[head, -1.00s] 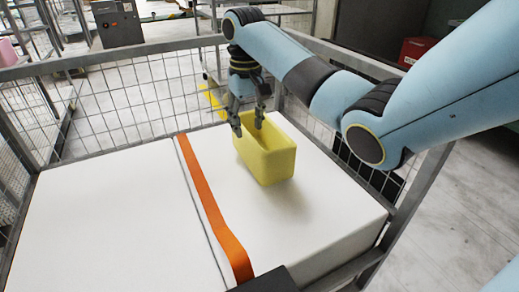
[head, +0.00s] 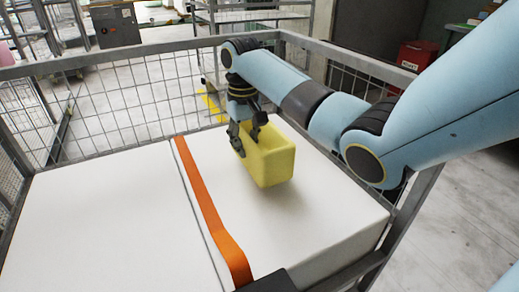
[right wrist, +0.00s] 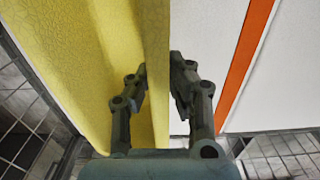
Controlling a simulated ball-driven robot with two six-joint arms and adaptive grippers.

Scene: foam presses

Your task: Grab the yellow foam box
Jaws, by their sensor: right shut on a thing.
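The yellow foam box (head: 270,162) is an open-topped tub on the right part of the white block (head: 320,215). I cannot tell whether its base touches the block. My right gripper (head: 247,143) reaches down from above at the box's left wall and is shut on that wall. In the right wrist view my right gripper (right wrist: 159,70) has one finger on each side of the yellow wall (right wrist: 155,25), one inside the box and one outside. The fingertip inside the box is partly hidden in the head view. My left gripper is not in view.
An orange strap (head: 212,215) runs across the white block, left of the box. A grey mesh cage (head: 130,100) surrounds the block, its rail close behind my right arm. The white top left of the strap is bare.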

